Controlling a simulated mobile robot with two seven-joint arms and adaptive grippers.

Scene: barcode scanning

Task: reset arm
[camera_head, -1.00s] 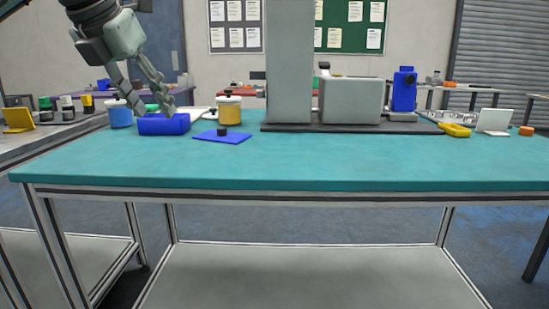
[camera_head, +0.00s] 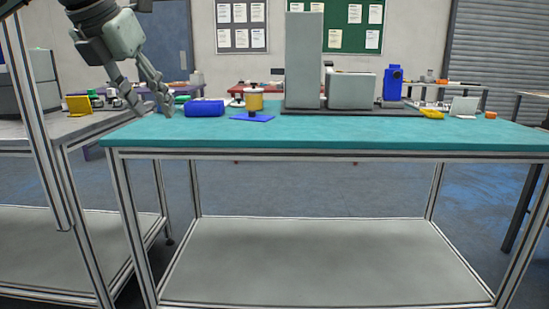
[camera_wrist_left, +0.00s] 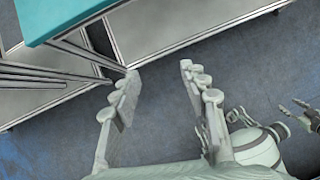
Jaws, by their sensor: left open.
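My left gripper (camera_head: 152,110) hangs at the upper left in the head view, fingers apart and empty. In the picture its fingertips lie left of a blue block (camera_head: 205,108) on the teal-topped table (camera_head: 330,132). In the left wrist view the left gripper (camera_wrist_left: 158,71) is open over bare floor, with nothing between its fingers. A corner of the teal table top (camera_wrist_left: 62,12) shows at the upper left there. Dark finger-like parts at that view's right edge may be my right gripper (camera_wrist_left: 297,114); their state is unclear.
On the table stand a yellow-and-white jar (camera_head: 253,101), a blue mat (camera_head: 253,117), a grey box-shaped machine (camera_head: 351,90), a blue device (camera_head: 392,84) and a yellow item (camera_head: 432,114). A grey side table (camera_head: 75,126) stands at left. Floor before the tables is clear.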

